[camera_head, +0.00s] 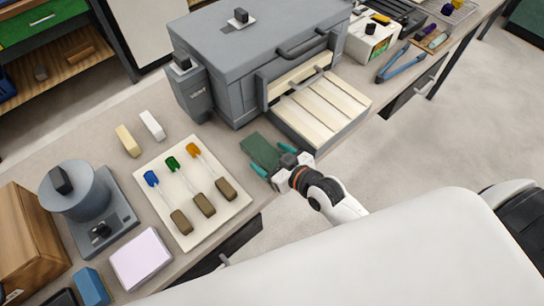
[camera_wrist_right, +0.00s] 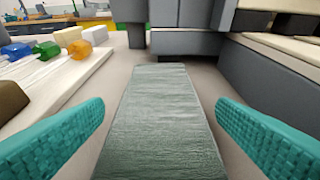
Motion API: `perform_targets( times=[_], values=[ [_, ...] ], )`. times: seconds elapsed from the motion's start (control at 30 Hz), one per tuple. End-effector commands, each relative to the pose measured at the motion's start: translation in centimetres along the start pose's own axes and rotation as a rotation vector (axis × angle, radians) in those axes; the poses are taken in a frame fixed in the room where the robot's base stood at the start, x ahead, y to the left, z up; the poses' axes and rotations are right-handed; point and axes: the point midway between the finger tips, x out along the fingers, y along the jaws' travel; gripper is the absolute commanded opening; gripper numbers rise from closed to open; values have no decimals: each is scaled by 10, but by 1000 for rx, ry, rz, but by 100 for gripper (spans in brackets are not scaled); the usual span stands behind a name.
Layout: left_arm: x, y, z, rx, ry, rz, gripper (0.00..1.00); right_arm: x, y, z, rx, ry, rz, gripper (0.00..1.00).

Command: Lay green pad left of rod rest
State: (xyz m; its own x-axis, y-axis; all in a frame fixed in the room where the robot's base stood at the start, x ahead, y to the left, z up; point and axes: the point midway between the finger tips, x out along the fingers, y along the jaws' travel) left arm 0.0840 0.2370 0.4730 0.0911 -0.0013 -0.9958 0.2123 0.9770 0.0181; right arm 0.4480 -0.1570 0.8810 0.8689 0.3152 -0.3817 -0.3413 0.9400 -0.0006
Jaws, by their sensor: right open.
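The green pad (camera_head: 258,148) lies on the bench between the cream rod board and the grey kiln-like box. In the right wrist view the pad (camera_wrist_right: 160,120) runs lengthwise between my fingers, with a gap on each side. My right gripper (camera_head: 273,159) is open, its teal fingertips on either side of the pad's near end. The cream board (camera_head: 150,170), apparently the rod rest, carries three glass rods with blue (camera_head: 151,178), green (camera_head: 172,163) and orange (camera_head: 192,149) tips and brown handles. My left gripper is out of view.
The grey box (camera_head: 250,65) with a slatted drawer (camera_head: 320,108) stands just beyond and right of the pad. Left of the board are a grey round device (camera_head: 78,195) and a lilac block (camera_head: 141,259). Cream (camera_head: 128,140) and white (camera_head: 152,125) blocks lie behind the board.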

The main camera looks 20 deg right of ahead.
Motion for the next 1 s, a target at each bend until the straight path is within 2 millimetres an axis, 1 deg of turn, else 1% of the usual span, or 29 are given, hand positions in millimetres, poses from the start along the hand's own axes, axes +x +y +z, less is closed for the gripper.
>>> perform_targets(
  times=[0.13, 0.23, 0.6, 0.7, 0.83, 1.0],
  values=[
    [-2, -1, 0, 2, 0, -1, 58, -2, 0, 4, 0, -1, 0, 80],
    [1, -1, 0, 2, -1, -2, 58, -14, 0, 1, -1, 2, 0, 80],
    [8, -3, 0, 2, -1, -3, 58, -92, 1, 1, -1, 3, 1, 80],
    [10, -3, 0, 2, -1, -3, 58, -106, 0, 1, 0, 3, 0, 80],
    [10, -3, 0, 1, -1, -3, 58, -117, 0, 2, 0, 1, 0, 80],
    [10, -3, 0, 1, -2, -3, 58, -121, 0, 3, 0, -1, 0, 80]
  ],
)
